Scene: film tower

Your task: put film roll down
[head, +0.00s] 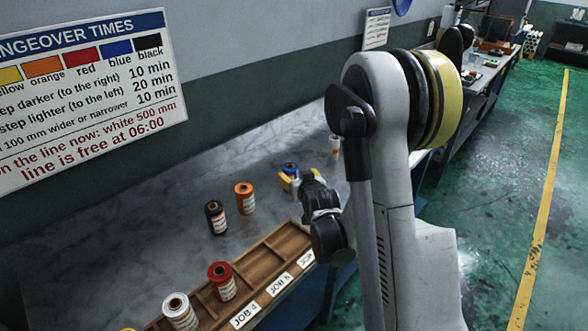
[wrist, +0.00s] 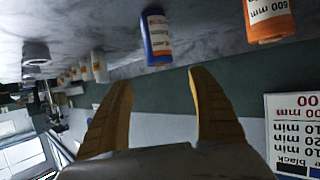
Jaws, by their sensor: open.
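A blue film roll (head: 290,168) stands upright on the grey bench top, just beyond my gripper (head: 291,184). In the wrist view, which is upside down, the blue roll (wrist: 157,40) is ahead of the gap between my open, empty yellow fingers (wrist: 160,80). The roll appears clear of the fingertips. An orange roll (head: 245,198) and a black roll (head: 216,217) stand upright on the bench. The orange roll also shows in the wrist view (wrist: 270,18). A red roll (head: 222,282) and a white roll (head: 180,311) stand in a wooden rack.
The wooden rack (head: 262,250) has empty compartments toward its right end, with job labels along its front. A changeover sign (head: 85,95) hangs on the wall. A pale roll or bottle (head: 334,145) stands farther back. Bench space left of the black roll is clear.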

